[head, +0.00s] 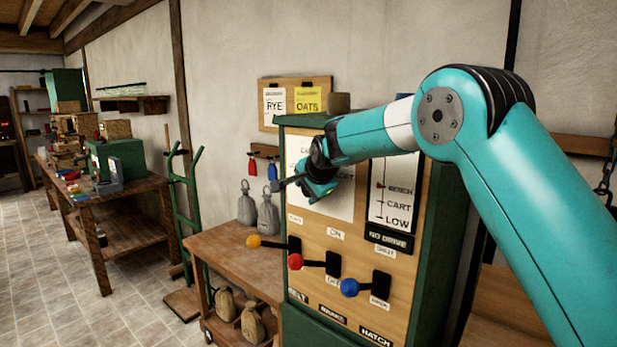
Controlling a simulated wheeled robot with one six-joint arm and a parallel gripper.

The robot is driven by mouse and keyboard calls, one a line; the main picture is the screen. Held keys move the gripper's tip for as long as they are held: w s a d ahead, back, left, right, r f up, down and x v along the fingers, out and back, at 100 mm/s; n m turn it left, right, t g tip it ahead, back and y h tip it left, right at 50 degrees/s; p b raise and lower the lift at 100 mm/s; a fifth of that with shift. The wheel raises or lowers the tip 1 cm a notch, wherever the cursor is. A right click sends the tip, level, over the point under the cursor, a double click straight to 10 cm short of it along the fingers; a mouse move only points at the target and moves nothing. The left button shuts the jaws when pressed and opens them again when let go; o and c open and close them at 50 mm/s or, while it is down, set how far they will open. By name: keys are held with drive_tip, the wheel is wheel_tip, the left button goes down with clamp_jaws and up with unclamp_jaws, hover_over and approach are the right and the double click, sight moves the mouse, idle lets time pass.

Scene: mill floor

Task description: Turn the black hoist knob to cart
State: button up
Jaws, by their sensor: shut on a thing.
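A green cabinet (437,262) with a tan control panel (345,257) stands in front of me. My gripper (312,190) is at the white dial plate (298,150) on the upper left of the panel, shut on the black hoist knob. The knob is hidden behind the gripper and wrist, so its pointing direction cannot be told. Most dial lettering is covered. A height gauge (392,195) to the right has marks BENCH, CART and LOW. Its red pointer (380,186) is level with BENCH. A black sign (389,240) below reads NO DRIVE.
Yellow (254,241), red (295,261) and blue (349,287) ball levers stick out below the dial. A low wooden bench (235,258) with grey weights (268,214) stands left of the cabinet. A green hand truck (188,205) leans on the wall. The tiled floor at left is clear.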

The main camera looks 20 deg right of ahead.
drive_tip(key=shift+f, duration=0.1)
idle(0.4)
drive_tip(key=o, duration=0.9)
drive_tip(key=shift+s, duration=0.15)
drive_tip(key=b+v, duration=0.1)
drive_tip(key=v, duration=0.4)
drive_tip(key=b+v, duration=0.2)
drive_tip(key=v, duration=0.4)
drive_tip(key=b+v, duration=0.1)
drive_tip(key=v, duration=0.5)
drive_tip(key=shift+r, duration=0.4)
drive_tip(key=s+a+f+n+g+y, duration=0.1)
drive_tip(key=s+f+n, duration=0.5)
drive_tip(key=s, duration=0.6)
drive_tip(key=s+a+f+n+g+y, duration=0.1)
drive_tip(key=s+f+n+g, duration=0.4)
drive_tip(key=s, duration=0.7)
drive_tip(key=s+a+f+n+g+y, duration=0.1)
drive_tip(key=s+a+f+n+g, duration=0.2)
drive_tip(key=s+f+n, duration=0.4)
drive_tip(key=shift+s+a+f+n+y, duration=0.15)
drive_tip(key=shift+s+n, duration=0.3)
drive_tip(key=shift+s, duration=1.05)
drive_tip(key=shift+s+a+r+n+y, duration=0.15)
drive_tip(key=shift+s+n, duration=0.3)
drive_tip(key=shift+s, duration=1.05)
